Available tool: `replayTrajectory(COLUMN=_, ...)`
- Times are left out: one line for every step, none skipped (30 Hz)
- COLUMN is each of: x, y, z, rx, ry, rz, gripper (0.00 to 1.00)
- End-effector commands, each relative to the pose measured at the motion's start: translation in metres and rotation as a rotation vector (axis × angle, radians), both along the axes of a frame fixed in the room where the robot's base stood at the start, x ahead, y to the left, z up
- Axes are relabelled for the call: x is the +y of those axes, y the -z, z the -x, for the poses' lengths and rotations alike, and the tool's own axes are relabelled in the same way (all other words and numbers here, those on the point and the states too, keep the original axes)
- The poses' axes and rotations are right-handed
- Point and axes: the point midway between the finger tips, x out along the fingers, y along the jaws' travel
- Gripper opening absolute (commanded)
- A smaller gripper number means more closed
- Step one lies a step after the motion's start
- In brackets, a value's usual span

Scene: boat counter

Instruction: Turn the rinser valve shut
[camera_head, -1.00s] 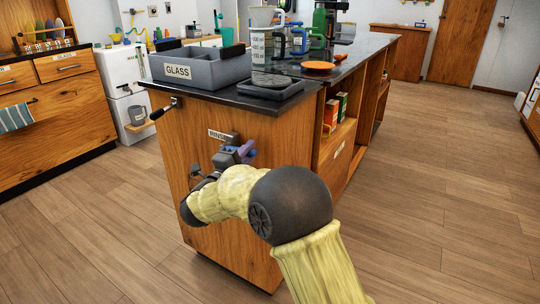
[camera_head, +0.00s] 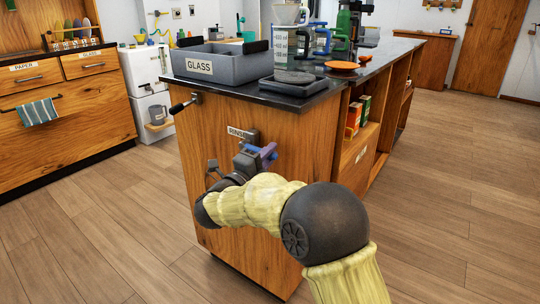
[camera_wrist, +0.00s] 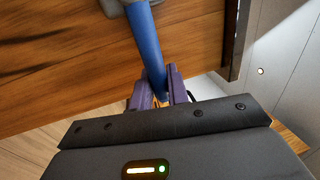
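The rinser valve has a blue handle (camera_head: 256,148) on the end panel of the wooden counter, just below a RINSER label (camera_head: 241,133). In the wrist view the handle (camera_wrist: 151,50) runs down from a grey mount (camera_wrist: 118,5) at the top edge. My gripper (camera_wrist: 160,83) has purple fingers on both sides of the handle's lower end, close against it. They look closed on it, though the contact is partly hidden. In the head view my gripper (camera_head: 264,155) is at the handle, with my arm in front of it.
A grey GLASS bin (camera_head: 217,65), a dark scale (camera_head: 295,82) and an orange disc (camera_head: 342,66) stand on the counter above. A black-handled lever (camera_head: 183,105) sticks out at the panel's upper left corner. Floor is clear to the right.

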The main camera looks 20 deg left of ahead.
Motion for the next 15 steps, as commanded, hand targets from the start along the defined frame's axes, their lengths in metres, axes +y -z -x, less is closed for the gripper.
replayTrajectory(x=0.0003, y=0.002, z=0.0001, rx=0.003, ry=-0.001, rz=0.0, gripper=0.24)
replayTrajectory(x=0.0003, y=0.002, z=0.0, rx=0.003, ry=-0.001, rz=0.0, gripper=0.3)
replayTrajectory(x=0.0001, y=0.0019, z=0.0, rx=0.003, ry=0.0, rz=0.0, gripper=0.36)
replayTrajectory(x=0.0, y=0.0018, z=-0.0001, rx=0.003, ry=0.0, rz=0.0, gripper=0.36)
replayTrajectory(x=-0.0001, y=0.0017, z=-0.0001, rx=0.003, ry=0.0, rz=0.0, gripper=0.36)
replayTrajectory(x=-0.0003, y=0.0015, z=-0.0002, rx=0.002, ry=0.0, rz=0.0, gripper=0.36)
replayTrajectory(x=-0.0004, y=0.0014, z=-0.0003, rx=0.002, ry=0.001, rz=0.0, gripper=0.36)
replayTrajectory(x=-0.0005, y=0.0012, z=-0.0003, rx=0.002, ry=0.001, rz=0.0, gripper=0.36)
replayTrajectory(x=-0.0006, y=0.0011, z=-0.0004, rx=0.002, ry=0.001, rz=0.0, gripper=0.36)
replayTrajectory(x=-0.0006, y=0.0011, z=-0.0004, rx=0.002, ry=0.001, rz=0.0, gripper=0.36)
replayTrajectory(x=-0.0007, y=0.001, z=-0.0002, rx=0.002, ry=0.001, rz=0.0, gripper=0.36)
replayTrajectory(x=-0.0004, y=0.001, z=0.0003, rx=0.002, ry=0.001, rz=0.0, gripper=0.36)
replayTrajectory(x=0.0, y=0.001, z=0.0012, rx=0.002, ry=0.001, rz=0.0, gripper=0.36)
replayTrajectory(x=0.0005, y=0.0011, z=0.0025, rx=0.002, ry=0.0, rz=0.0, gripper=0.36)
replayTrajectory(x=0.0015, y=0.0014, z=0.0049, rx=0.002, ry=0.0, rz=0.0, gripper=0.36)
